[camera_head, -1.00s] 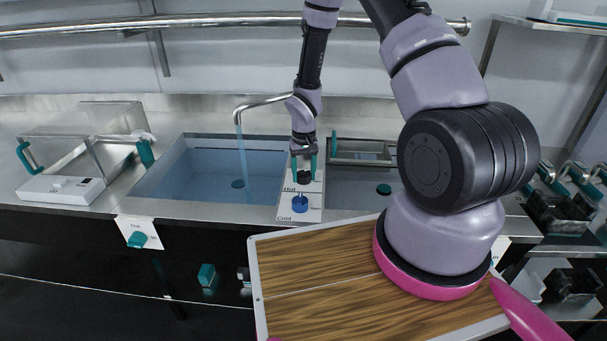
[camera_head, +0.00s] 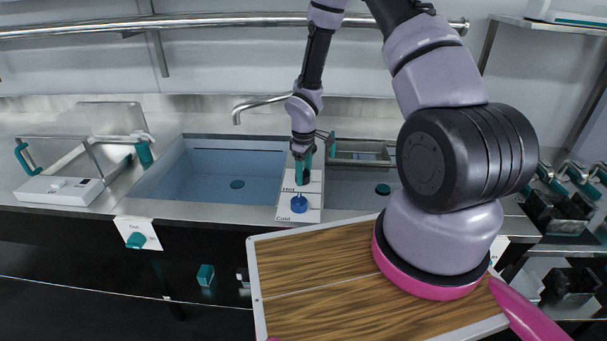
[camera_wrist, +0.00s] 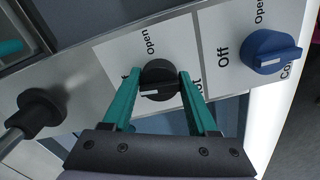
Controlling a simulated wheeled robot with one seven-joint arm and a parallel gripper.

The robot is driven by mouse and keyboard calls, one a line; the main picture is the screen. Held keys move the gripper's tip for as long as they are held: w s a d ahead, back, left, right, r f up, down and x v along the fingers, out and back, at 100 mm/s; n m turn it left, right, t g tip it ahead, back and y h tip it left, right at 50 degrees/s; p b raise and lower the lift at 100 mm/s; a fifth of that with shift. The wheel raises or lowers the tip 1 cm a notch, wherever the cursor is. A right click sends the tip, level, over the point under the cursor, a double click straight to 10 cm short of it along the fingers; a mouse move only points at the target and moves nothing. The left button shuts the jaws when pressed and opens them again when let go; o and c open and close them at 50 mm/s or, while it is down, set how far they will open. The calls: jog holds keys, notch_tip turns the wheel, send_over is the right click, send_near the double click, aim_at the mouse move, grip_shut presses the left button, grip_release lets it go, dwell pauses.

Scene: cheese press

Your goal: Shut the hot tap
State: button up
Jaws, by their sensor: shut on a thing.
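The hot tap knob (camera_wrist: 158,80) is black with a white pointer mark, on a white panel lettered "Open" and partly hidden lettering. My gripper (camera_wrist: 158,88) has its teal fingers on both sides of the knob and is shut on it. In the head view my gripper (camera_head: 303,172) points down at the "Hot" label, and its fingers hide most of the knob. The blue cold tap knob (camera_head: 299,204) stands just in front; it also shows in the wrist view (camera_wrist: 270,50). No water stream shows at the spout (camera_head: 237,117).
A sink basin (camera_head: 165,185) holding water lies left of the panel. A smaller basin with a teal-handled frame (camera_head: 360,152) is to the right. A white scale-like box (camera_head: 60,190) stands at the left. My wooden-topped base is in front.

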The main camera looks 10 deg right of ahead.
aim_at(304, 172)
jog(key=shift+n, duration=0.6)
jog(key=shift+w, duration=0.1)
jog(key=o, duration=1.4)
jog(key=shift+c, duration=0.2)
notch_tip(304, 172, up, 11)
